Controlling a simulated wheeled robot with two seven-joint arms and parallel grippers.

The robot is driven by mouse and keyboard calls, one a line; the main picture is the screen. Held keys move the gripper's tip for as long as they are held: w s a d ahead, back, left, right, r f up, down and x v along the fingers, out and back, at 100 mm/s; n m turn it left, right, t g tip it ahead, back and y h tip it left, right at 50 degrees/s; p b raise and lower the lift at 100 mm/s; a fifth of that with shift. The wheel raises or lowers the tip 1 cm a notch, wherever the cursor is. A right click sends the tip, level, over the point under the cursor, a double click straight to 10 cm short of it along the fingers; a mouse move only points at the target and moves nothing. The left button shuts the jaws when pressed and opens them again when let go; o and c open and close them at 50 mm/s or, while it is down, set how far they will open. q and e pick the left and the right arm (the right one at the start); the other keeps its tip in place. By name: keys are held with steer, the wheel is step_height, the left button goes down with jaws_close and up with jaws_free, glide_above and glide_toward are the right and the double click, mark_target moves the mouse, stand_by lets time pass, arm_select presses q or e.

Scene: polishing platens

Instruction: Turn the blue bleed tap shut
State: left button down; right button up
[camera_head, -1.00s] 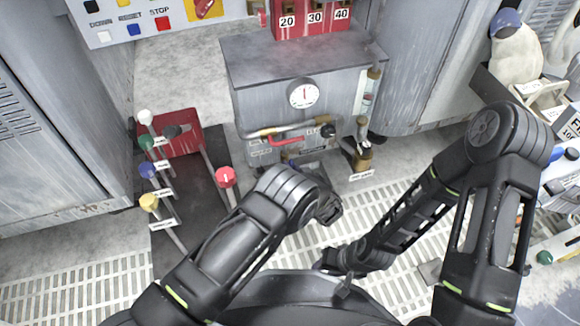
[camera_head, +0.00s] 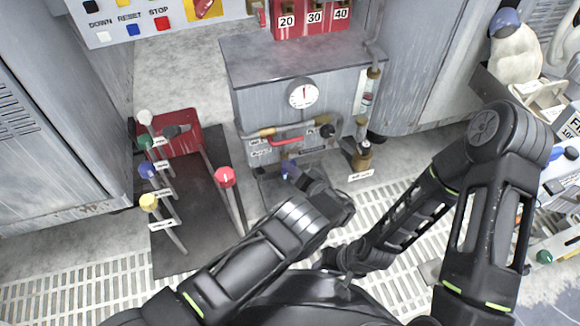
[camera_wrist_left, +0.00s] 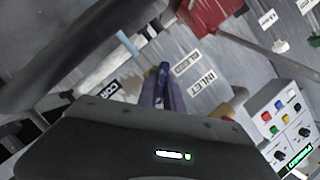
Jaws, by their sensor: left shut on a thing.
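The blue bleed tap (camera_head: 287,167) is low on the front of the grey cabinet, below the red-handled pipe. My left gripper (camera_head: 292,174) is shut on it, and the gripper's dark body hides its lower part. In the left wrist view the blue tap (camera_wrist_left: 162,88) stands upright just beyond the gripper's edge, beside the BLEED and INLET labels. My right gripper (camera_head: 332,262) is low in the head view by the floor grating, away from the tap; its fingers are too dark to read.
A round gauge (camera_head: 303,94) and a red-handled valve (camera_head: 286,141) are above the tap. A brass fitting (camera_head: 362,155) stands to its right. To the left, a dark base carries several levers, including a red-knobbed one (camera_head: 225,177) near my left forearm.

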arm_select(q)
steer(key=shift+d+m, duration=0.1)
steer(key=shift+m, duration=0.2)
steer(key=c, duration=1.5)
jaws_free()
steer(key=shift+s, duration=0.1)
arm_select(e)
steer(key=shift+s, duration=0.1)
